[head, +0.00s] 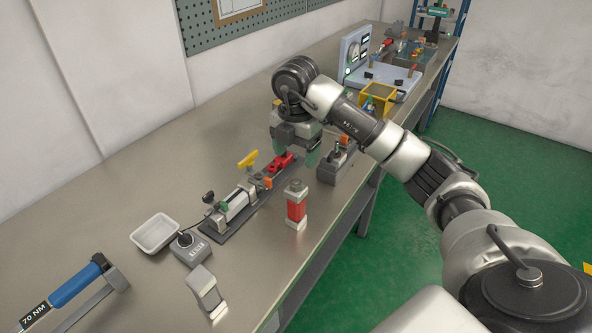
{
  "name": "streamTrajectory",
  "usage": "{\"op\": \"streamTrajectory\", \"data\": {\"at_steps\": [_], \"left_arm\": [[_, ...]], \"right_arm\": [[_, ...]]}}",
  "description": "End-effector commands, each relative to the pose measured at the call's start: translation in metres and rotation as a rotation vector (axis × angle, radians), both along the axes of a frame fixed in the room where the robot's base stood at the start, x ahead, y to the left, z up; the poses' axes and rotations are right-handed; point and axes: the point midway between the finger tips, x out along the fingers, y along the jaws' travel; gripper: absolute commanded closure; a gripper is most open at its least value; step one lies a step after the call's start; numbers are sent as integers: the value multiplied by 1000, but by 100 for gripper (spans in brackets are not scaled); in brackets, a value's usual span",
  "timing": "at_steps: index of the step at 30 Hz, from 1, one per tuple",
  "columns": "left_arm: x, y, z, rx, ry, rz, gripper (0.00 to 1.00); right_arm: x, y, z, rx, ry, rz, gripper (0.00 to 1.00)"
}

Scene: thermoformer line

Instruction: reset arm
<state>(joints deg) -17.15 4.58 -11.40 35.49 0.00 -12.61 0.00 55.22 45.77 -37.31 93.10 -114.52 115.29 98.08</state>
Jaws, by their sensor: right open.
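My right arm comes in from the lower right and reaches over the workbench (110,190). Its right gripper (296,156) points down above a dark fixture (236,212) that carries a red part (279,162), a yellow handle and a white-and-silver block. The gripper's fingers are apart, one at each side of its body, and I see nothing held between them. Whether a fingertip touches the fixture or the red part is hard to tell. My left gripper is not in view.
A red-and-grey block (296,205) stands near the bench's front edge, by a dark clamp block (336,163). A white tray (155,233), a small grey box (190,248), a grey stand (207,291) and a blue-handled torque wrench (75,286) lie nearer. A test panel (355,52) stands farther back.

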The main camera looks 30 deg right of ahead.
Motion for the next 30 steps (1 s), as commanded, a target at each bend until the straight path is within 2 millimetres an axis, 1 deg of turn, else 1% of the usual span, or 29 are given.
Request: {"op": "streamTrajectory", "data": {"at_steps": [1, 6, 20, 22, 23, 26, 27, 29, 30], "left_arm": [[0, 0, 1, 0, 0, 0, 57], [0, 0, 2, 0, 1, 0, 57], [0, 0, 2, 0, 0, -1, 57], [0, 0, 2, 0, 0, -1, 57], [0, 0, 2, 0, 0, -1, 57], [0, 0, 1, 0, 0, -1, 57], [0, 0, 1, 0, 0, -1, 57], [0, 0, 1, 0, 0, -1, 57], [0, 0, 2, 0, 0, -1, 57]], "right_arm": [[0, -1, 6, -1, -3, 0, 28], [0, 0, 12, 1, 1, -1, 28], [0, 0, 11, 2, 1, -1, 28], [0, 4, 8, 17, -4, 14, 28], [0, 9, 6, 34, -9, 30, 28], [1, 42, -9, 162, -50, 135, 28], [1, 63, -17, 247, -79, 196, 28], [-3, 102, -26, 411, -140, 296, 28], [-8, 130, -29, 536, -190, 358, 28]]}}
